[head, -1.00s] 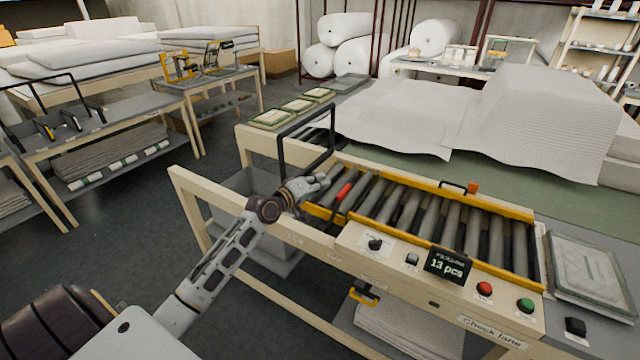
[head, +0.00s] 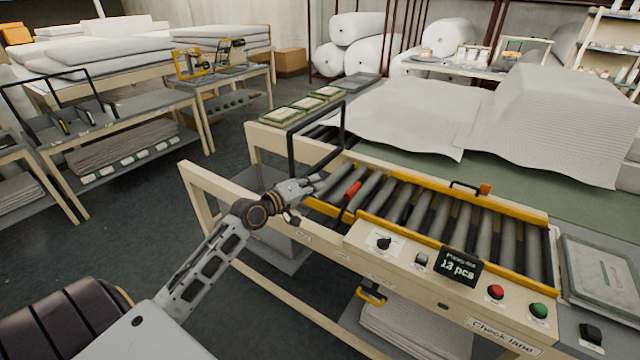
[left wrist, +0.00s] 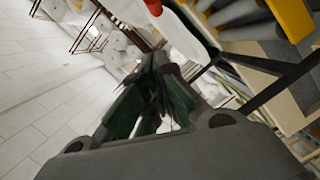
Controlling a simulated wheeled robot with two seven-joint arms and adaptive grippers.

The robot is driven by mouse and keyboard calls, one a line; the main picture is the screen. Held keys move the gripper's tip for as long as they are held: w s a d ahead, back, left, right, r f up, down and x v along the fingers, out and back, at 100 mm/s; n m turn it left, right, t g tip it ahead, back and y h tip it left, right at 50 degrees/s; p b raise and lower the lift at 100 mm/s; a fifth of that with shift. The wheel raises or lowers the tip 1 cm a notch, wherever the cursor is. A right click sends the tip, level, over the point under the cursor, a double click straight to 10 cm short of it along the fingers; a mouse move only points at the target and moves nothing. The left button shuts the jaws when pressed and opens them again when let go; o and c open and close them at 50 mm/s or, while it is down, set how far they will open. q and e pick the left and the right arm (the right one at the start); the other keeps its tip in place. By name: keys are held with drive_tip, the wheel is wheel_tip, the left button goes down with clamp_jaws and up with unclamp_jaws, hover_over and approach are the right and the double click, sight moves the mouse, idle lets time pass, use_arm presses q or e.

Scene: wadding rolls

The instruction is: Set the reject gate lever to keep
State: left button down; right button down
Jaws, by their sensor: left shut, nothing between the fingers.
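The lever with a red grip (head: 353,190), which I take for the reject gate lever, stands at the left end of the roller conveyor (head: 440,222). Its setting and any keep marking cannot be read. My left gripper (head: 319,183) is shut and empty, just left of the red grip and apart from it, by the black frame. In the left wrist view, the dark green fingers (left wrist: 150,110) are together with nothing between them. A red piece (left wrist: 153,7) at the top edge there looks like the lever's grip. My right gripper is not in view.
A black frame (head: 291,160) stands over the conveyor beside my left gripper. The front panel carries a black knob (head: 384,243), a counter display (head: 460,267), a red button (head: 496,292) and a green button (head: 539,310). Open floor (head: 120,240) lies to the left.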

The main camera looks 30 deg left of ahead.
use_arm(q)
drive_tip(key=shift+b+v, duration=0.35)
drive_tip(key=shift+v, duration=1.45)
drive_tip(key=shift+w+m, duration=0.1)
drive_tip(key=shift+m, duration=0.2)
